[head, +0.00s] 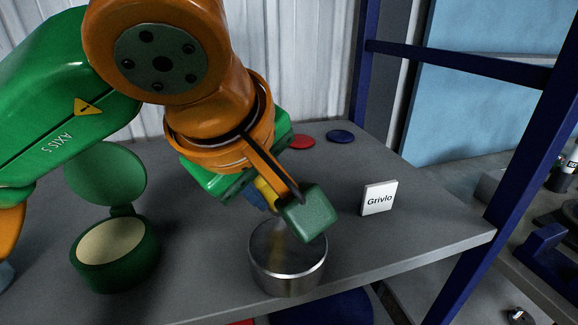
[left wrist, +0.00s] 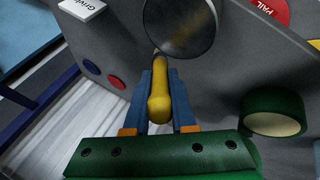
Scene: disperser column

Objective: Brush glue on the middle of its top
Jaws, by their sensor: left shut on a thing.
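A round metal piece (head: 288,275) with a shiny top stands near the table's front edge; the left wrist view shows it too (left wrist: 185,25). My left gripper (head: 262,200) is above it, shut on a yellow-handled brush (left wrist: 160,100). The brush points down toward the metal top; the gripper partly hides it in the head view. A blurred tan patch, possibly bristles or a reflection, shows at the top. I cannot tell if the brush touches. A green pot (head: 115,265) with cream contents and its lid open stands to the left. My right gripper is out of view.
A white "Grivlo" card (head: 379,198) stands right of the metal piece. A red disc (head: 302,141) and a blue disc (head: 340,136) lie at the back. Blue frame posts (head: 500,190) rise beyond the table's right edge. The table between the pot and metal piece is clear.

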